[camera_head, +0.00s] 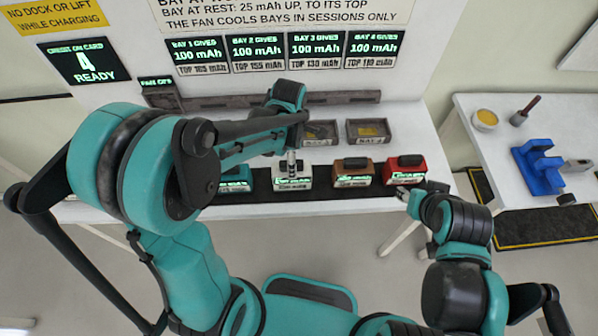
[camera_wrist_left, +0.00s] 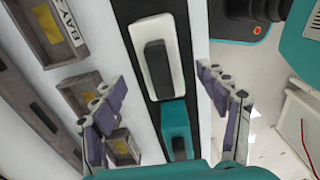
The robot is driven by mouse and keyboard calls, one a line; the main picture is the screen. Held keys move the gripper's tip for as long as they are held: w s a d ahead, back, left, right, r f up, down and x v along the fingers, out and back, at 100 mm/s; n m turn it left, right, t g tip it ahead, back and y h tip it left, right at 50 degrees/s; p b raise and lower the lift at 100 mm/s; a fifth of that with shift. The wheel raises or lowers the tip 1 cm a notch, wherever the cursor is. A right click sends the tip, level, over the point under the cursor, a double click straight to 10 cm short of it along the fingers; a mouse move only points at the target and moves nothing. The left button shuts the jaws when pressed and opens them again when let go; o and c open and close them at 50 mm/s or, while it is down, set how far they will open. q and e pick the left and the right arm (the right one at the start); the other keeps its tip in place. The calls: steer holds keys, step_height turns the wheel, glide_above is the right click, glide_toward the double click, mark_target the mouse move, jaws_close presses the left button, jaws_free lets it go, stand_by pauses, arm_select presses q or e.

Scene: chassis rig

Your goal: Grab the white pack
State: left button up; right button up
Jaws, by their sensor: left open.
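The white pack (camera_head: 292,184) stands on the dark strip on the white table, between a teal pack (camera_head: 236,183) and an orange-brown pack (camera_head: 352,175). My left gripper (camera_head: 291,158) is just above and behind it in the head view. In the left wrist view the white pack (camera_wrist_left: 172,48) with its dark top handle (camera_wrist_left: 157,70) lies ahead between the open fingers of my left gripper (camera_wrist_left: 162,76). Neither finger visibly touches it. The teal pack (camera_wrist_left: 175,122) is nearer in that view. My right gripper (camera_head: 404,194) is beside the red pack's front; its fingers are unclear.
A red pack (camera_head: 404,170) ends the row at right. Grey bay trays (camera_head: 371,132) sit behind the packs, partly hidden by my left arm. A wall panel stands behind. A side table at right holds a blue fixture (camera_head: 540,168) and a yellow-filled cup (camera_head: 485,119).

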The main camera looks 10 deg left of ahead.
arm_select(q)
step_height(320, 180, down, 8)
steer(key=shift+r+b, duration=0.25)
steer(key=shift+b, duration=0.95)
jaws_close()
steer(key=shift+r, duration=0.1)
